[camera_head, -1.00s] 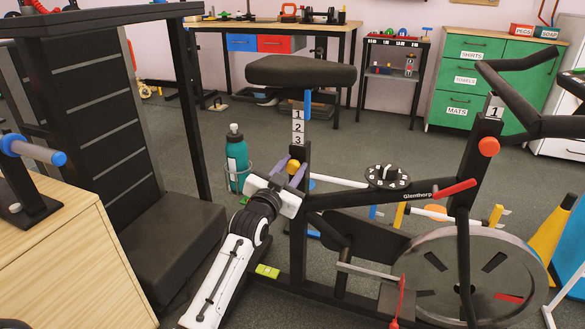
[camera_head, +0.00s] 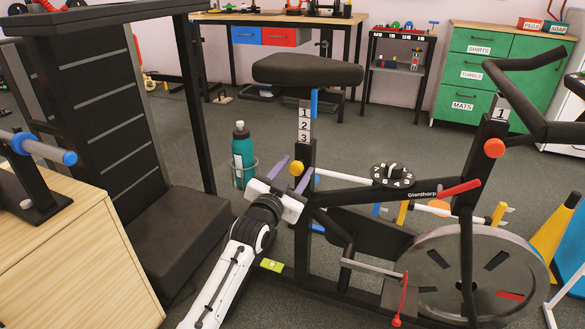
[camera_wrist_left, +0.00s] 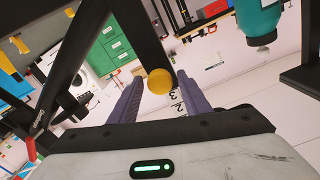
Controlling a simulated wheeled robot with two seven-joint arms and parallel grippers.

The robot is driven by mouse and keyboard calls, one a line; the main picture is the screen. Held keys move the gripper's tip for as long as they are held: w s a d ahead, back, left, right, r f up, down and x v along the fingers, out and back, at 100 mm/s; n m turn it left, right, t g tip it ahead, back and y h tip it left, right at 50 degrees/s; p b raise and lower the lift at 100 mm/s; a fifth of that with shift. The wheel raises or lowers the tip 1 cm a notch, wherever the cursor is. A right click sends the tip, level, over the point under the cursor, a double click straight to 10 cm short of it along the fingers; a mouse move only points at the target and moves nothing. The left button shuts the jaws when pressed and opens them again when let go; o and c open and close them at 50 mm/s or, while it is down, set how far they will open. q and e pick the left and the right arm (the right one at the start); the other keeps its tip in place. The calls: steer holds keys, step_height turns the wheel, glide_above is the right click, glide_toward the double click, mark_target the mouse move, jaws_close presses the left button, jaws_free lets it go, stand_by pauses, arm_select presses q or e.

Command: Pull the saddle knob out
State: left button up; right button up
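The yellow round saddle knob (camera_head: 297,168) sits on the black seat tube of the exercise bike (camera_head: 337,196), below the seat post (camera_head: 305,120) marked 1, 2, 3. The black saddle (camera_head: 307,70) is on top. My left gripper (camera_head: 300,164) is open at the knob, with a purple finger on either side. In the left wrist view the knob (camera_wrist_left: 160,81) lies between the fingertips (camera_wrist_left: 159,77), with a small gap visible on both sides. I cannot tell how deep it is between them. My right gripper is not in view.
A teal bottle (camera_head: 242,152) in a holder stands just left of the seat tube. A black dial (camera_head: 392,175) and the flywheel (camera_head: 468,272) are to the right. A black slatted rack (camera_head: 110,110) and a wooden box (camera_head: 70,260) stand left.

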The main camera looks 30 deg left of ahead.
arm_select(q)
steer(key=shift+s+r, duration=0.1)
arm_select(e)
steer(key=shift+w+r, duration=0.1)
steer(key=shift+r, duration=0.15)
arm_select(q)
steer(key=shift+s+d, duration=0.1)
steer(key=shift+s, duration=0.25)
steer(key=s+d+p, duration=0.1)
steer(key=s+p, duration=0.2)
steer(key=s, duration=0.6)
steer(key=shift+s+d, duration=0.15)
steer(key=shift+d, duration=0.05)
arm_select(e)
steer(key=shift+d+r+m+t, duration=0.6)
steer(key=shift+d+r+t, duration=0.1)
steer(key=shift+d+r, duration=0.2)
